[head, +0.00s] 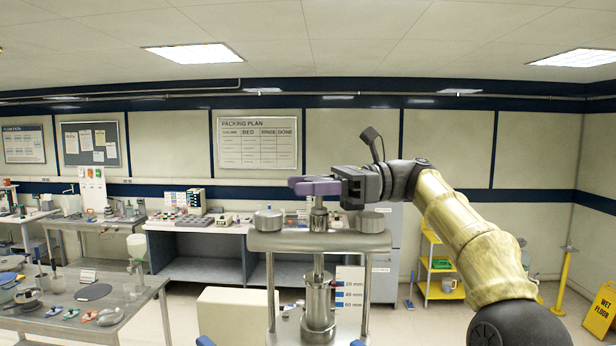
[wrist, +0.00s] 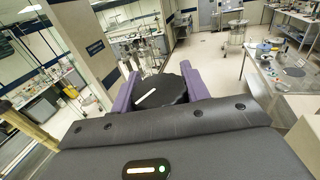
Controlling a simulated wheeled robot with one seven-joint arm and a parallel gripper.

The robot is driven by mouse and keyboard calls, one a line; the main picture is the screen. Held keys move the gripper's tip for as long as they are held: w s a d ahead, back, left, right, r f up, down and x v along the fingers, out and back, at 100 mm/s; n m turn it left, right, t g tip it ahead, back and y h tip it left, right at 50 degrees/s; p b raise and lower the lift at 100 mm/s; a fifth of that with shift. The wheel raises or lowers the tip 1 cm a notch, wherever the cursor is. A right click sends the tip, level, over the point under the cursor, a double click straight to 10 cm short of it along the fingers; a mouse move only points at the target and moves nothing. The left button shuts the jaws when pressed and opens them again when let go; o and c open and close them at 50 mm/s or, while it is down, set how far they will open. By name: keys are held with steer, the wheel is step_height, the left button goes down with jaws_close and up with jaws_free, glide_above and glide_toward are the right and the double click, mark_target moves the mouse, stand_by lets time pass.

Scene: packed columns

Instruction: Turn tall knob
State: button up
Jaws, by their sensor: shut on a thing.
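The tall knob (wrist: 160,92) is dark and scalloped, with a white line across its top in the wrist view. My gripper (wrist: 160,90) has one purple finger on each side of it and is shut on it. In the head view my gripper (head: 315,187) is above the middle of a metal column stand, and its fingers hide most of the knob. A steel stem (head: 318,217) shows just below the fingers. The stand's top plate (head: 320,242) carries a lower grey knob (head: 268,219) on the left and another (head: 370,220) on the right. A steel cylinder (head: 318,300) is below the plate.
A card (head: 350,290) marked in mm stands beside the cylinder. A steel bench (head: 80,325) with tools is at the left. Shelved counters (head: 200,230) line the back wall. A yellow rack (head: 440,270) and a wet floor sign (head: 601,310) are at the right.

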steer(key=shift+s+n+g+h, duration=0.1)
steer(key=shift+n+g+h, duration=0.2)
steer(key=shift+n+g, duration=0.45)
steer(key=o, duration=1)
steer(key=shift+d, duration=0.15)
steer(key=v, duration=0.7)
steer(key=shift+d, duration=0.1)
steer(key=shift+w+m, duration=0.2)
steer(key=shift+m, duration=0.05)
